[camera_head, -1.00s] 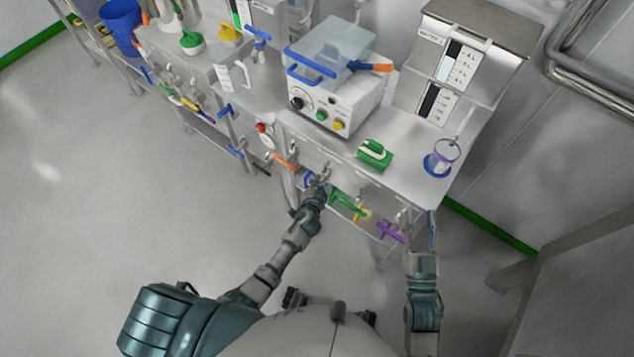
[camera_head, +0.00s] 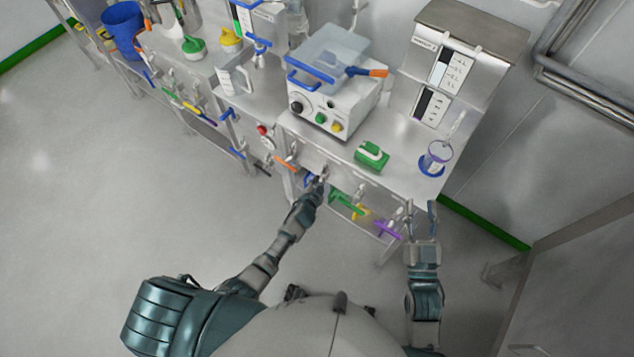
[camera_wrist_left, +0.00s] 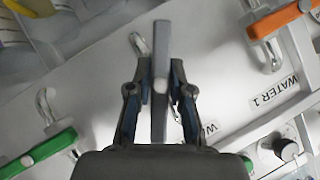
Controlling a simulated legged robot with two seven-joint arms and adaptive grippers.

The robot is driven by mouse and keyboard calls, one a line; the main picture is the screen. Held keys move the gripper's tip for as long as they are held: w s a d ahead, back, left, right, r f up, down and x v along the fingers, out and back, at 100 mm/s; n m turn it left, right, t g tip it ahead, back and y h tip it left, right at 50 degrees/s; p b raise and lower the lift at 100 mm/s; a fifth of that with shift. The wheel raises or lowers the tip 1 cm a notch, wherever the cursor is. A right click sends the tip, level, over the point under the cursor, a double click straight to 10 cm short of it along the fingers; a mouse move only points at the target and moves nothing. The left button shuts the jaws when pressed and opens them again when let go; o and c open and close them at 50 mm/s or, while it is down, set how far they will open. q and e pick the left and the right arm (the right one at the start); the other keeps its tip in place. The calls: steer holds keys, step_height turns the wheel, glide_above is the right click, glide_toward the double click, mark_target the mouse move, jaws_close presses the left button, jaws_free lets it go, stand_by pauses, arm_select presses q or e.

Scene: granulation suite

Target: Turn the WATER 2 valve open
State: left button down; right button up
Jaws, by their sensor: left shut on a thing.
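My left gripper (camera_head: 318,182) is at the front panel of the nearer bench, between an orange valve handle (camera_head: 285,163) and a green valve handle (camera_head: 347,204). In the left wrist view my gripper (camera_wrist_left: 160,95) is shut on a grey bar-shaped valve handle (camera_wrist_left: 160,60), with one finger on each side. A label starting with W (camera_wrist_left: 210,128) lies partly hidden beside it; the rest cannot be read. The orange handle (camera_wrist_left: 280,20) stands near the label WATER 1 (camera_wrist_left: 274,91). My right gripper (camera_head: 421,218) is open and empty, right of a purple handle (camera_head: 387,230).
A white machine with a clear lid (camera_head: 335,80) stands on the bench. A green-and-white object (camera_head: 371,156) and a blue-rimmed cup (camera_head: 435,160) are near the front edge. Yellow and purple handles are right of the green one. The floor at left is clear.

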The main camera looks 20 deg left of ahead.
arm_select(q)
steer(key=shift+s+d+f+n+g+h+p, duration=0.15)
steer(key=shift+n+g+h+p, duration=0.2)
steer(key=shift+p, duration=0.6)
steer(key=shift+s+a+n+g+h+p, duration=0.1)
steer(key=shift+n+g+h+p, duration=0.25)
steer(key=shift+p, duration=0.55)
steer(key=shift+d+f+n+h+p, duration=0.1)
steer(key=shift+n+h+p, duration=0.2)
steer(key=shift+p, duration=0.05)
steer(key=shift+f, duration=0.15)
steer(key=shift+n+h+p, duration=0.3)
steer(key=shift+h, duration=0.2)
steer(key=shift+n+g+h, duration=0.3)
steer(key=shift+h, duration=0.1)
steer(key=c, duration=1.1)
jaws_free()
steer(key=shift+o, duration=0.6)
steer(key=shift+w+r, duration=0.15)
steer(key=shift+r, duration=0.1)
